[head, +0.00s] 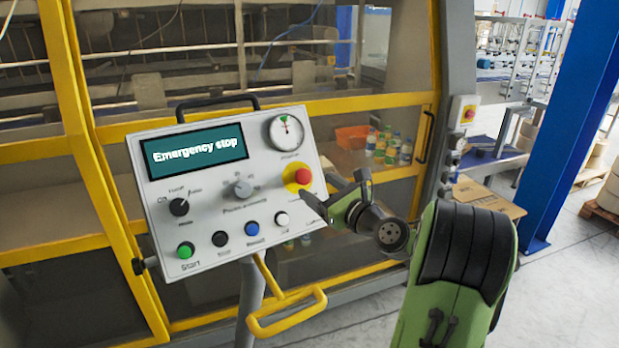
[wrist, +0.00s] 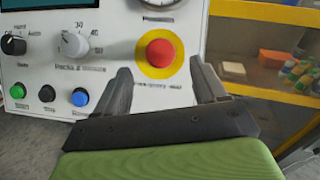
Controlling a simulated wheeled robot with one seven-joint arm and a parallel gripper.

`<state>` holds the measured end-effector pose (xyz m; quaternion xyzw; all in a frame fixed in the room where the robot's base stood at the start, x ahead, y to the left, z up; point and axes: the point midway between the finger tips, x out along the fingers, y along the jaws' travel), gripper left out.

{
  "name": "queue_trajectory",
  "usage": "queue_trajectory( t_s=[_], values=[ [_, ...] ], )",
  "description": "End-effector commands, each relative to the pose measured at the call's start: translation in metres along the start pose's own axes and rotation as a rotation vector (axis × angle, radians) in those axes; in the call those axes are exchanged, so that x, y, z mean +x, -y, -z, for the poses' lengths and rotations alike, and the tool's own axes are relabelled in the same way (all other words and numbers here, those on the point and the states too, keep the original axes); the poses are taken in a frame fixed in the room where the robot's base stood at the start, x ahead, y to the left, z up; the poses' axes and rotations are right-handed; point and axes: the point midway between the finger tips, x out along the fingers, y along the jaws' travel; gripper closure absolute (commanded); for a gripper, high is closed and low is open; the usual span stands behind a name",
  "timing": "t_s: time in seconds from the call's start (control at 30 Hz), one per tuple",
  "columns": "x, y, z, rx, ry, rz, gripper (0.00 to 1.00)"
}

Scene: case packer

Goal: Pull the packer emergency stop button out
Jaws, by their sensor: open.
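The red emergency stop button (head: 303,176) sits on a yellow disc at the right side of the white control panel (head: 215,205). The panel's screen (head: 195,151) reads "Emergency stop". In the wrist view the button (wrist: 160,53) lies beyond my gripper's fingertips, roughly between them and a little above. My gripper (head: 335,192) is just right of and below the button in the head view. In the wrist view my gripper (wrist: 160,78) is open, with nothing between its fingers. The fingers look apart from the button.
The panel also has a grey knob (head: 238,188), a black knob (head: 179,207), a green Start button (head: 185,250), black, blue and white buttons, and a gauge (head: 286,131). A yellow handle (head: 287,312) sticks out below. A yellow-framed machine guard (head: 350,104) stands behind.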

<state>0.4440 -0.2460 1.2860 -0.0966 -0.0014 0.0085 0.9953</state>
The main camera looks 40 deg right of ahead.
Motion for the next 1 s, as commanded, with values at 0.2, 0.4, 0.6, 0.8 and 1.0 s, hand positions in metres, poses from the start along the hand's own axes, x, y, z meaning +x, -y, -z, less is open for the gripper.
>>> queue_trajectory(
  t_s=[0.2, 0.4, 0.6, 0.8, 1.0],
  values=[
    [0.040, 0.000, -0.002, -0.001, 0.000, -0.002, 0.29],
    [0.048, 0.000, 0.000, -0.001, -0.001, 0.000, 0.29],
    [0.047, 0.000, 0.000, 0.000, -0.001, 0.001, 0.38],
    [0.047, 0.000, 0.000, -0.001, -0.002, 0.001, 0.69],
    [0.046, 0.000, 0.000, 0.000, -0.002, 0.001, 0.91]
  ],
)
